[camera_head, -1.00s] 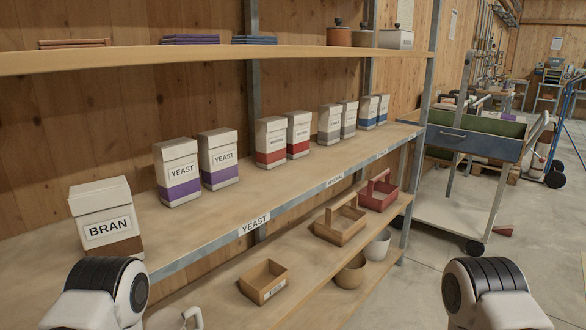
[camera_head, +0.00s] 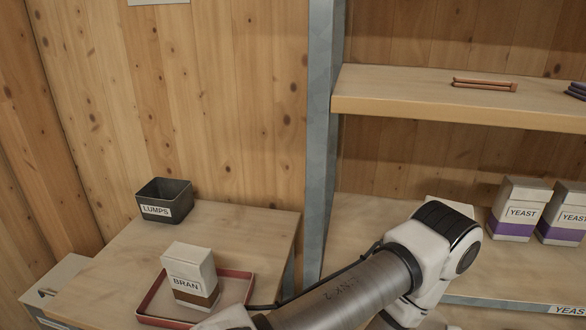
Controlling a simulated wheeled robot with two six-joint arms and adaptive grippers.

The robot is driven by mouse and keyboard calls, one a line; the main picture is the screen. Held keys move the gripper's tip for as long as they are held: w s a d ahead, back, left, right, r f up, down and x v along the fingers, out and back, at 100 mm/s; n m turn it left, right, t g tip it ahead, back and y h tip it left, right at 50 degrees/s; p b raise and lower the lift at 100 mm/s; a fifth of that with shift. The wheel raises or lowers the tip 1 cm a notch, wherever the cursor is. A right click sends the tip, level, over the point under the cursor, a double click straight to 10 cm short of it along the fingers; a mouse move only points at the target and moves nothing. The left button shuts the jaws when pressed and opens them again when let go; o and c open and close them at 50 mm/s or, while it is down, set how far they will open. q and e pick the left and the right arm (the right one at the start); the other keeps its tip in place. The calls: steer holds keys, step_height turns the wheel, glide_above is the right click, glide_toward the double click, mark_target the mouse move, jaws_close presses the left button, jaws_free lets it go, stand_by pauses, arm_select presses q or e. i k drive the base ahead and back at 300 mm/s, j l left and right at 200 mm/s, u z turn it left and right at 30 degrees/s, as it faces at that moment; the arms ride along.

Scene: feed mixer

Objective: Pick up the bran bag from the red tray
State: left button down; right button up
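The bran bag (camera_head: 189,274) is a white carton with a brown base band and a BRAN label. It stands upright in the red tray (camera_head: 236,274), on a wooden side table at lower left in the head view. One of my arms crosses the lower middle of the view, in front of the shelf and just right of the tray. Neither gripper shows in the view, so their state is hidden.
A dark LUMPS bin (camera_head: 164,199) stands at the back of the wooden table (camera_head: 243,227). A metal shelf post (camera_head: 321,140) rises right of the table. Yeast bags (camera_head: 516,208) stand on the shelf at right. Bare table lies between bin and tray.

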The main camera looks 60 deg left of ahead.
mark_target(192, 271)
steer(key=k+u, duration=0.45)
steer(key=k+j+u, duration=0.15)
steer(key=u, duration=0.3)
steer(key=i+l+u, duration=0.1)
steer(key=u, duration=0.35)
steer(key=l+u, duration=0.3)
steer(key=u, duration=0.15)
steer(key=l+u, duration=0.25)
steer(key=u, duration=0.2)
steer(key=l+u, duration=0.3)
steer(key=u, duration=0.15)
steer(key=i, duration=0.25)
steer(key=k+z, duration=0.15)
steer(key=k, duration=0.1)
